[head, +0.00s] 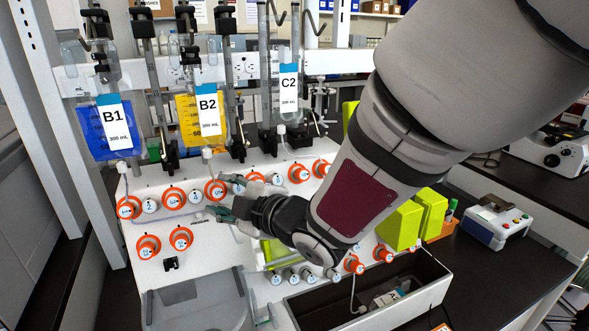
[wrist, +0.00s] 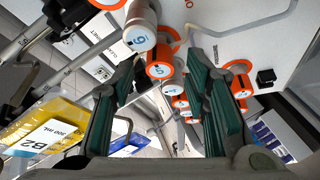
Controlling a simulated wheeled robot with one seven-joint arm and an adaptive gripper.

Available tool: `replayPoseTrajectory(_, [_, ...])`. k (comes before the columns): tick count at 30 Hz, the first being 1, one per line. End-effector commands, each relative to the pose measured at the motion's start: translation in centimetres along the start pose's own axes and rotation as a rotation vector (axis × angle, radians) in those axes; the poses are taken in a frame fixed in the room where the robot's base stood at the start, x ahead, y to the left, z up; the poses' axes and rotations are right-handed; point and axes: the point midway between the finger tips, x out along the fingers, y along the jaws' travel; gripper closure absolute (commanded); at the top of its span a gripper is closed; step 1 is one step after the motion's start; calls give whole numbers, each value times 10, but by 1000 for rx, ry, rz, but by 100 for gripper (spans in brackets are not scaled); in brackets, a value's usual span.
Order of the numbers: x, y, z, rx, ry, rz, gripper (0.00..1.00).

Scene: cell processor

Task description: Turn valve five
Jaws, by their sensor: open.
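Valve five (head: 215,190) is an orange-ringed knob with a white face in the upper row of the white panel. In the wrist view, valve five (wrist: 160,71) shows its number 5 between my fingers. My gripper (head: 220,196) is open, its green-padded fingers pointing left along the panel close to valve five. In the wrist view my gripper (wrist: 163,76) has one finger on each side of the knob, with nothing clamped. I cannot tell whether a finger touches it. My gripper and wrist hide part of the panel to the right.
Grey valve six (wrist: 140,38) and grey valve four (head: 195,196) flank valve five closely. Orange knobs (head: 181,238) sit lower on the panel. Bags B1 (head: 95,143) and B2 (head: 188,132) hang behind on metal stands.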

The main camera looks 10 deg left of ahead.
Motion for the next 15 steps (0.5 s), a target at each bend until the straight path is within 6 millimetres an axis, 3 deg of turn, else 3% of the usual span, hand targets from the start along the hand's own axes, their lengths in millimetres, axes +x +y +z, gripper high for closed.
replayPoseTrajectory(12, [10, 0, 0, 0, -1, 0, 58])
replayPoseTrajectory(13, [10, 0, 0, 0, -1, 0, 60])
replayPoseTrajectory(15, [10, 0, 0, 0, -1, 0, 76])
